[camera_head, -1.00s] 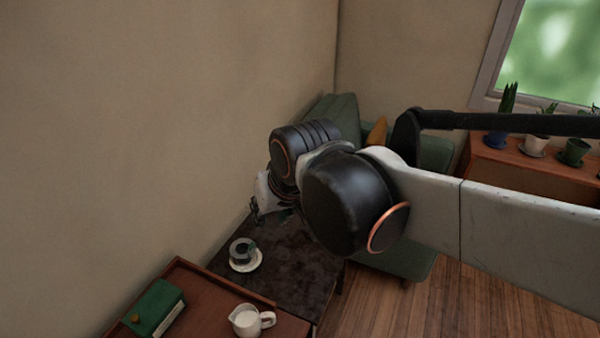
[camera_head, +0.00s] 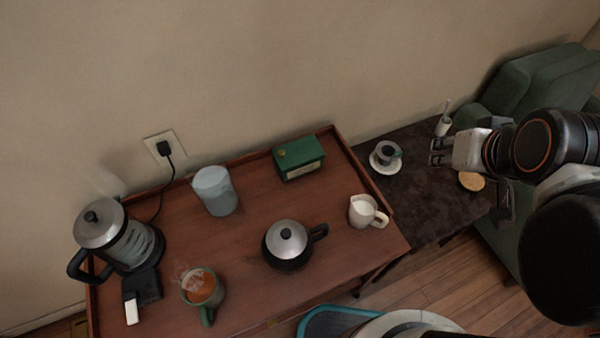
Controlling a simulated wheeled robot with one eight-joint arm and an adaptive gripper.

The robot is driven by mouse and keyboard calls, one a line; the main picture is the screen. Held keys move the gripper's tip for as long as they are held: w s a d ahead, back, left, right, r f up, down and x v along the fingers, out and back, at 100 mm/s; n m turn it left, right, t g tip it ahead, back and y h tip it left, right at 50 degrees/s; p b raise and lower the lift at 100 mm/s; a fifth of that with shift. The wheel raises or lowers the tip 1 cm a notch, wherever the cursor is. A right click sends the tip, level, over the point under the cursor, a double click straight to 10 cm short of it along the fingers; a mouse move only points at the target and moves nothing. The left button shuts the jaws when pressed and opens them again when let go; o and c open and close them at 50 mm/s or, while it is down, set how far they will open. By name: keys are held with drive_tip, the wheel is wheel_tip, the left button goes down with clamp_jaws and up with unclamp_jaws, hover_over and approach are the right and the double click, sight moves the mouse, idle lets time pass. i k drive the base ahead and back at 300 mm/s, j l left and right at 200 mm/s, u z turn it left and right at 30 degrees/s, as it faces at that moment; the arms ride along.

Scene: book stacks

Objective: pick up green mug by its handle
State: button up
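The green mug (camera_head: 208,312) stands upright near the front left of the brown wooden table. It holds an orange-brown drink with steam above it. Its handle points toward the front edge. My gripper (camera_head: 436,152) is far to the right, over the dark side table, pointing left. Its fingers look parted with nothing between them. It is well apart from the mug.
On the wooden table (camera_head: 240,250) stand a kettle (camera_head: 130,242), a blue-grey canister (camera_head: 214,192), a green box (camera_head: 299,160), a black teapot (camera_head: 287,252) and a white pitcher (camera_head: 362,212). A grey cup (camera_head: 388,152) on a saucer stands on the dark table (camera_head: 420,195).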

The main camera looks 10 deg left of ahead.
sight(212, 294)
drive_tip(key=u, duration=2.5)
drive_tip(key=j+z, duration=0.2)
drive_tip(key=j, duration=0.55)
drive_tip(key=k, duration=0.05)
